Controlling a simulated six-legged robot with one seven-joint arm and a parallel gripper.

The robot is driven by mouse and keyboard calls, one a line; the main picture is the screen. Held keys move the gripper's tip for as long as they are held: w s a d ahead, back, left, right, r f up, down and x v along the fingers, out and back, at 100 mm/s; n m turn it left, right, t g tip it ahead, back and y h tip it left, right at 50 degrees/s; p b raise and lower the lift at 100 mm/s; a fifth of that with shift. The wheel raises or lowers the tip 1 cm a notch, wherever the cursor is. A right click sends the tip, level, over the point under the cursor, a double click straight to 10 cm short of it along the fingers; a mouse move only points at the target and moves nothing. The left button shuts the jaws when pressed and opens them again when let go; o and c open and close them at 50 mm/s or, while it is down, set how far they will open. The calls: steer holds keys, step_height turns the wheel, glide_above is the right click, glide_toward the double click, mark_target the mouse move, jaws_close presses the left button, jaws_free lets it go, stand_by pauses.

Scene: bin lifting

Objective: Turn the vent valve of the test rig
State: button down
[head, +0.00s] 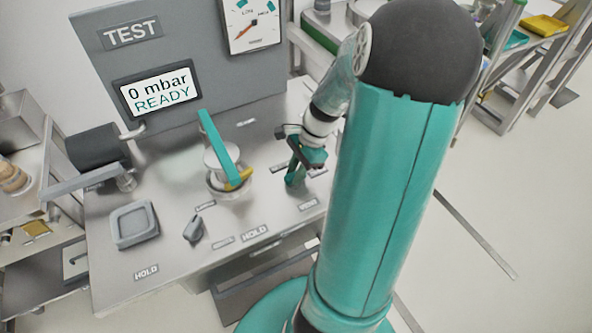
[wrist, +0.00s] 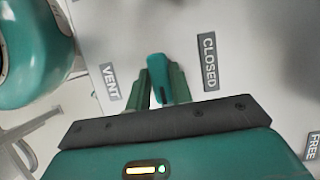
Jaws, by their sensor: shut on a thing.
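The vent valve's teal handle (wrist: 157,72) stands between the two dark green fingers of my gripper (wrist: 161,88) in the wrist view. My gripper is shut on it. In the wrist view a VENT label (wrist: 110,82) lies left of the handle and a CLOSED label (wrist: 208,62) lies right of it. In the head view my gripper (head: 297,172) is low over the right part of the grey bench top, near the VENT label (head: 308,205). The valve's base is hidden by the gripper.
The rig panel (head: 190,60) shows a dial gauge (head: 250,22) and a display (head: 158,91) reading 0 mbar READY. A round port with a teal bar (head: 219,146) stands left of my gripper. A small grey knob (head: 193,229) and a square grey tray (head: 134,224) are farther left.

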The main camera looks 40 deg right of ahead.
steer(key=n+g, duration=0.1)
steer(key=n, duration=0.3)
steer(key=shift+w+n+g, duration=0.2)
steer(key=shift+n+g, duration=0.1)
steer(key=shift+g, duration=0.1)
steer(key=n, duration=0.2)
steer(key=n+g, duration=0.1)
steer(key=n, duration=0.1)
steer(key=shift+w+r+n+g, duration=0.1)
steer(key=shift+n+g, duration=0.2)
steer(key=n, duration=0.2)
steer(key=n+g+h, duration=0.1)
steer(key=n, duration=0.1)
steer(key=shift+w+a+n+h, duration=0.1)
steer(key=shift+a+n+h, duration=0.05)
steer(key=shift+n+h, duration=0.15)
steer(key=shift+n+g+h, duration=0.5)
steer(key=shift+n+h, duration=0.2)
steer(key=shift+n, duration=1.4)
steer(key=c, duration=1.2)
jaws_free()
steer(key=shift+c, duration=0.2)
steer(key=shift+a, duration=0.1)
